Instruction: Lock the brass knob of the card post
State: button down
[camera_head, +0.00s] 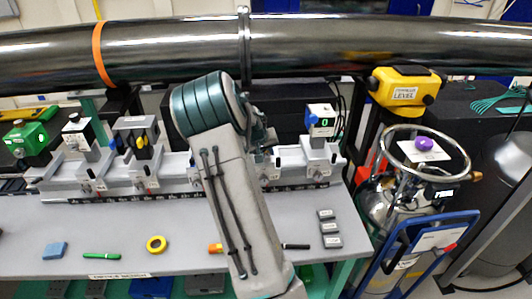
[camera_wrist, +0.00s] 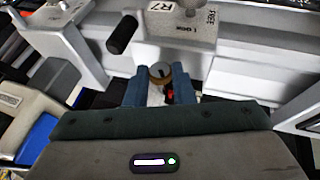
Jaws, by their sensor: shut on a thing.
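In the wrist view, a small round brass-coloured knob (camera_wrist: 160,72) with a dark line across its face sits between the two blue fingertips of my gripper (camera_wrist: 160,90). The fingers are shut on it from both sides. Just beyond is a grey carrier (camera_wrist: 180,45) with a tag partly reading R7 and the words FREE and LOCK. The knob's line points roughly up and down in the picture. In the head view my arm covers the knob, and I cannot pick out the card post there.
A black handle (camera_wrist: 124,35) is close to my left finger. A large pipe (camera_head: 330,45) crosses above.

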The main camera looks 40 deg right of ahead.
jog(key=shift+d+f, duration=0.1)
jog(key=y+b, duration=0.1)
jog(key=b, duration=0.1)
jog(key=t+y+b, duration=0.1)
jog(key=b, duration=0.1)
jog(key=m+t+y+b, duration=0.1)
jog(key=b, duration=0.1)
jog(key=shift+s+d+f, duration=0.1)
jog(key=shift+s+d, duration=0.15)
jog(key=shift+d, duration=0.15)
jog(key=t+y+b, duration=0.1)
jog(key=y+b, duration=0.1)
jog(key=b, duration=0.2)
jog(key=shift+s+d+t, duration=0.1)
jog(key=shift+d+t, duration=0.05)
jog(key=shift+t, duration=0.15)
jog(key=shift+r+y+b, duration=0.2)
jog(key=shift+y+b, duration=0.1)
jog(key=shift+y, duration=0.2)
jog(key=c, duration=1.5)
grip_release()
jog(key=a+b+v, duration=0.1)
jog(key=v, duration=1.2)
jog(key=shift+s+d+r, duration=0.3)
jog(key=shift+d+r, duration=0.05)
jog(key=shift+d, duration=0.05)
